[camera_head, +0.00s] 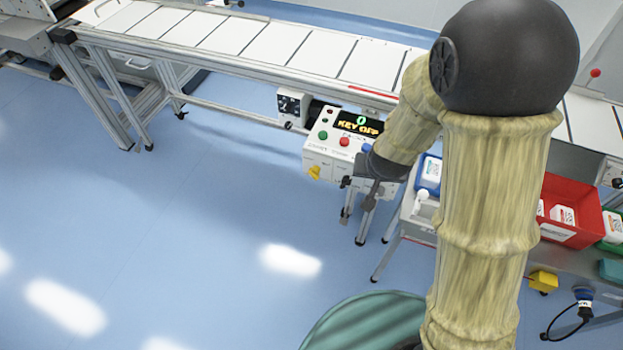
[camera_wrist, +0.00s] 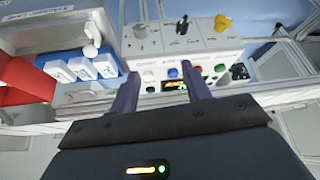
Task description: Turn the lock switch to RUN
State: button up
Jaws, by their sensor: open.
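The white control box (camera_head: 322,158) stands by the conveyor's front side. Its dark display (camera_head: 359,125) reads "KEY OFF" under a green 0. In the wrist view the control box (camera_wrist: 203,52) is upside down. Its front face carries a grey switch (camera_wrist: 140,31), a black switch (camera_wrist: 182,27) and a yellow knob (camera_wrist: 222,23). I cannot tell which is the lock switch or read its labels. My gripper (camera_head: 359,193) is open and empty at the box's front right; its fingers (camera_wrist: 160,76) point toward the box in the wrist view, apart from the switches.
The long conveyor (camera_head: 215,85) with white panels runs behind the box. A teal round surface (camera_head: 365,322) is at the bottom. The blue floor at left is clear.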

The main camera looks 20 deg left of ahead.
jog(key=w+a+f+n+t+h+b, duration=0.1)
jog(key=w+a+f+t+b, duration=0.1)
jog(key=a+f, duration=0.65)
jog(key=n+t+h+b, duration=0.2)
jog(key=n+t+b, duration=0.25)
jog(key=t, duration=0.25)
send_near(311, 176)
jog(key=s+d+f, duration=0.2)
jog(key=s, duration=0.1)
jog(key=s+t, duration=0.1)
jog(key=s+a+n+t, duration=0.1)
jog(key=s, duration=0.1)
jog(key=s+a+t+y+b, duration=0.1)
jog(key=shift+s+f, duration=0.25)
jog(key=shift+f, duration=0.15)
jog(key=w, duration=0.5)
jog(key=w+d+p, duration=0.1)
jog(key=w, duration=1.1)
jog(key=shift+w+d, duration=0.2)
jog(key=shift+c, duration=0.2)
